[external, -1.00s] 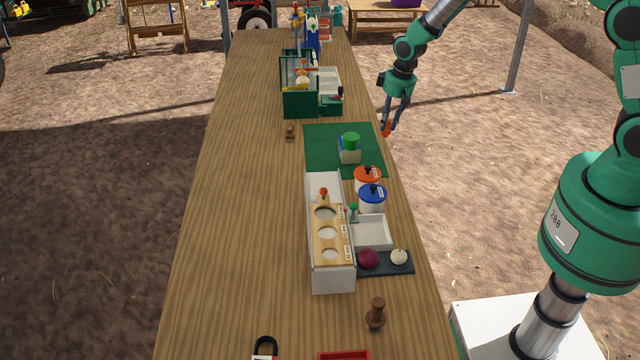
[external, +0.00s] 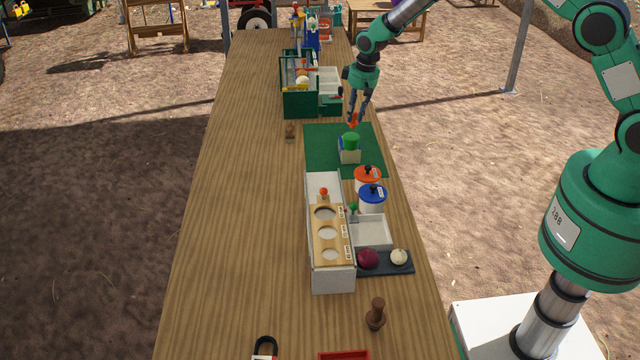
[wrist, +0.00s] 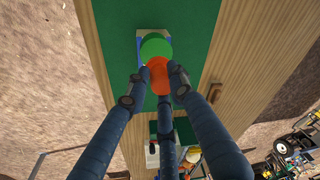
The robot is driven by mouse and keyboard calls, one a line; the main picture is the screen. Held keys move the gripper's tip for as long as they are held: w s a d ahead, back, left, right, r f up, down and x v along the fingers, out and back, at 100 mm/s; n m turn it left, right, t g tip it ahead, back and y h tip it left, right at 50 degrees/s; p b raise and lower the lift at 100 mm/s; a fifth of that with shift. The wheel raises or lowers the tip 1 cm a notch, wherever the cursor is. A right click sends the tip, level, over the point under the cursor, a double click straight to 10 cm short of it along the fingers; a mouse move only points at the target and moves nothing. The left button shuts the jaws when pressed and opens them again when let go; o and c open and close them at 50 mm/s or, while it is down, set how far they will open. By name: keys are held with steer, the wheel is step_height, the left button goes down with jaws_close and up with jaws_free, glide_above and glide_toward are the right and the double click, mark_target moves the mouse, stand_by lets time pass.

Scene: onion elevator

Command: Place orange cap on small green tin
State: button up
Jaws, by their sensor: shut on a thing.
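My gripper (external: 355,116) is shut on the orange cap (external: 353,124) and holds it in the air above the green mat. The small green tin (external: 351,138) sits upright on a pale block with blue sides (external: 350,156). The cap is above and behind the tin in the external view, apart from it as far as I can tell. In the wrist view the orange cap (wrist: 179,78) is between my fingertips (wrist: 160,98) and overlaps the lower edge of the green tin's round top (wrist: 155,46).
The green mat (external: 317,140) lies on the long wooden table (external: 230,200). A green crate (external: 297,104) stands behind it. Orange-lidded (external: 367,174) and blue-lidded (external: 372,194) pots and a white box with a holed wooden top (external: 333,275) stand in front.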

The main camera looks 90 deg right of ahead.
mark_target(353, 121)
steer(key=shift+w+d, duration=0.2)
steer(key=shift+c, duration=0.3)
steer(key=shift+f, duration=0.15)
steer(key=shift+c, duration=0.2)
steer(key=shift+f, duration=1.65)
steer(key=shift+f, duration=0.2)
steer(key=o, duration=1.1)
steer(key=shift+c, duration=0.2)
steer(key=shift+r, duration=0.1)
step_height(353, 121, up, 12)
steer(key=s+a, duration=0.1)
steer(key=shift+s+a, duration=0.15)
steer(key=shift+s, duration=0.25)
